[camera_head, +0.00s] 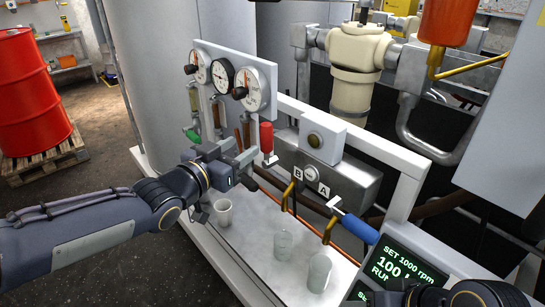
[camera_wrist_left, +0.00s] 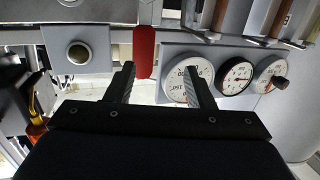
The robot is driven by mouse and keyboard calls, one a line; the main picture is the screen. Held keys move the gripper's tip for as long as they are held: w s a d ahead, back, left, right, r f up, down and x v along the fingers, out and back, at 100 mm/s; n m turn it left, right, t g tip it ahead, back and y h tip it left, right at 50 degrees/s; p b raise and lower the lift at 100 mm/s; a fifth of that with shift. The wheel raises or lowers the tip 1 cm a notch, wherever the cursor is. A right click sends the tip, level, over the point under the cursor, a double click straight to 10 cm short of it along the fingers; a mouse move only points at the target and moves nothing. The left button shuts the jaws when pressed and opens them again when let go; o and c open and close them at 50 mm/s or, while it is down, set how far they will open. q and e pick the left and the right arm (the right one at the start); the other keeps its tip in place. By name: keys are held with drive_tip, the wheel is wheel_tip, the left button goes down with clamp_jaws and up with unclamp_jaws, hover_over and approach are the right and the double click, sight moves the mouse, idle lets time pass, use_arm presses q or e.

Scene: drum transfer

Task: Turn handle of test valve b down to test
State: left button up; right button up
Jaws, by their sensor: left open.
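The red handle (camera_head: 266,137) stands upright on the left side of the grey valve block, on the side of the label B (camera_head: 298,173). My left gripper (camera_head: 238,152) is open and empty, just left of the red handle in the head view. In the left wrist view the red handle (camera_wrist_left: 145,50) hangs beyond the spread fingertips (camera_wrist_left: 160,75), nearer the left finger. I see no contact. A blue handle (camera_head: 358,228) by the label A (camera_head: 323,189) slants down to the right. Part of my right arm shows at the bottom right, with no fingers visible.
A gauge panel (camera_head: 258,75) with dials stands close behind my left gripper, and its dials also show in the left wrist view. Clear cups (camera_head: 283,244) stand on the white ledge below brass spouts. A green-text screen (camera_head: 405,262) is at lower right. A red drum (camera_head: 30,95) stands far left.

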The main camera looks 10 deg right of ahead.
sight(272, 134)
use_arm(q)
drive_tip(key=d, duration=0.1)
drive_tip(key=d+h, duration=0.1)
drive_tip(key=d, duration=0.1)
drive_tip(key=shift+w+f+m+h, duration=0.2)
drive_tip(key=shift+f+m+h, duration=0.1)
drive_tip(key=shift+m, duration=0.1)
drive_tip(key=x, duration=0.6)
drive_tip(key=shift+w+d+r, duration=0.1)
drive_tip(key=shift+w+d, duration=0.4)
clamp_jaws()
